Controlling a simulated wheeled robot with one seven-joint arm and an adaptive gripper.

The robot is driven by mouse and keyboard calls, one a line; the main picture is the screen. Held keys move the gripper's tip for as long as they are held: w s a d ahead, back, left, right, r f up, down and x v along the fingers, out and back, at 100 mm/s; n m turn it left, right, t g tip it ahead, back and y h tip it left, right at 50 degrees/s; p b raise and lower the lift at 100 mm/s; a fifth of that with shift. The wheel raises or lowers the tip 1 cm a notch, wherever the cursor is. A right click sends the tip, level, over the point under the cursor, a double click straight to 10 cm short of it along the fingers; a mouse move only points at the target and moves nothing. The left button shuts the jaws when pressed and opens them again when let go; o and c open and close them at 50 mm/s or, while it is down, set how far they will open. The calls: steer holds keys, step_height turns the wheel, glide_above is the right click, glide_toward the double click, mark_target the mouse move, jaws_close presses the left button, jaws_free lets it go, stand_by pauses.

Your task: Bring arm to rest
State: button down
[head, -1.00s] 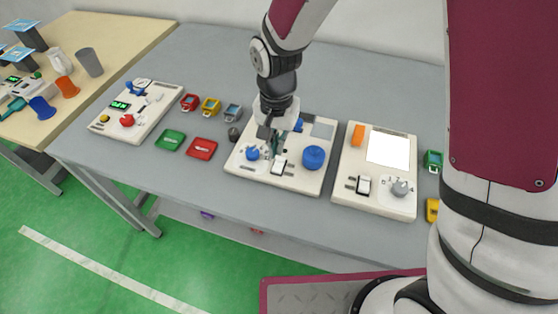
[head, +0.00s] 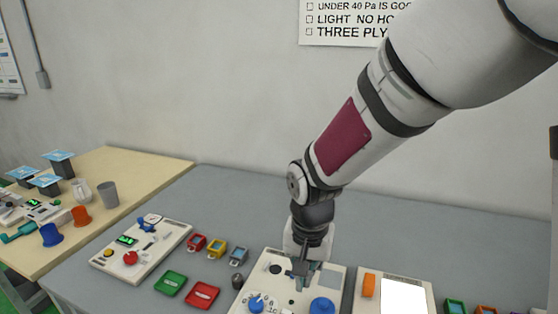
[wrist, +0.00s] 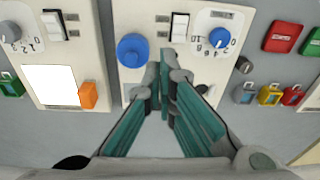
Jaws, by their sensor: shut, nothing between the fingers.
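My gripper (head: 302,284) is over the middle white panel (head: 335,280) on the grey table in the head view. In the wrist view my gripper (wrist: 164,82) points at the same panel, its teal fingers closed together at the tips with nothing between them. The fingertips are between a large blue knob (wrist: 132,50) and a white rocker switch (wrist: 180,27). A smaller blue dial (wrist: 219,38) with numbers is beside the switch. Whether the fingertips touch the panel I cannot tell.
Another panel (head: 396,278) with a white screen and orange block is to the right. A left panel (head: 140,245), small coloured devices and red and green plates (head: 203,295) lie to the left. A wooden table (head: 120,165) with cups stands further left.

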steer(key=s+d+r+n+t, duration=0.3)
steer(key=s+d+r+t, duration=0.1)
steer(key=s+d+r, duration=1)
step_height(320, 180, up, 3)
steer(key=s, duration=0.2)
steer(key=shift+s, duration=0.35)
stand_by(0.7)
